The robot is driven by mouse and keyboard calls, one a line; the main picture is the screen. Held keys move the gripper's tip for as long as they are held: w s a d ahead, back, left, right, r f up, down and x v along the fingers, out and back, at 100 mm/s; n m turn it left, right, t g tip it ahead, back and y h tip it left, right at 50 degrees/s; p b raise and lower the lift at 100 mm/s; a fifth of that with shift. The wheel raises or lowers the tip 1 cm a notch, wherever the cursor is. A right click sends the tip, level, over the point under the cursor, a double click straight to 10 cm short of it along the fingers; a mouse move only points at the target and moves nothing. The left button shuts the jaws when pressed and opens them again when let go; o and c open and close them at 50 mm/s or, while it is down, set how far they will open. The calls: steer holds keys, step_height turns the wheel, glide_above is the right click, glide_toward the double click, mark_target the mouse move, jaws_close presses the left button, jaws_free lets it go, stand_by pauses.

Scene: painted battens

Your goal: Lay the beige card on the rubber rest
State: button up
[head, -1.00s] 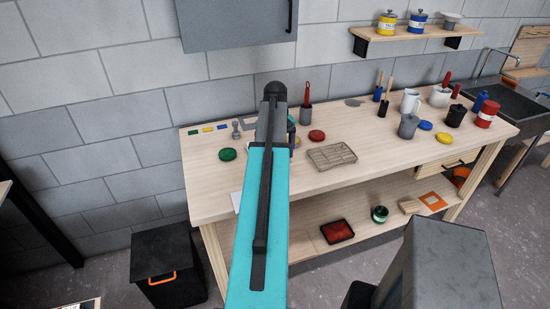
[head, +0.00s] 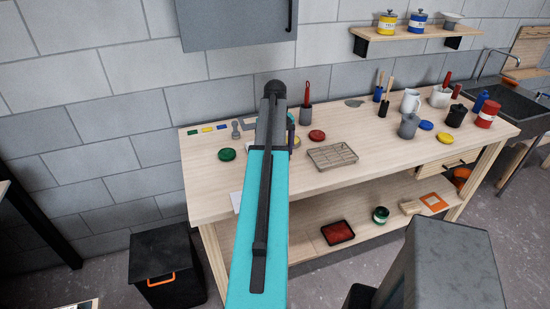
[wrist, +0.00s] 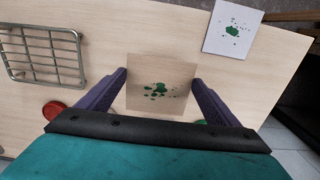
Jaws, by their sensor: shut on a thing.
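The beige card (wrist: 160,72), with green paint splatters, is between the two purple fingers of my gripper (wrist: 160,78) in the wrist view. The fingers are shut on its left and right edges. The card is above the pale wooden bench top; its height is hard to tell. In the head view my teal arm hides the card and most of the gripper. I cannot make out a rubber rest with certainty in either view.
A white card with green splatters (wrist: 234,28) lies near the bench edge; it also shows in the head view (head: 236,201). A wire rack (head: 332,156) lies to the right of my arm. A green lid (head: 227,154) and a red lid (head: 317,135) are nearby.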

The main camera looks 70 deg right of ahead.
steer(key=shift+f+b, duration=0.5)
steer(key=shift+f, duration=0.65)
steer(key=shift+f, duration=0.1)
steer(key=o, duration=0.9)
step_height(320, 180, up, 9)
steer(key=p, duration=0.5)
steer(key=shift+r, duration=1.6)
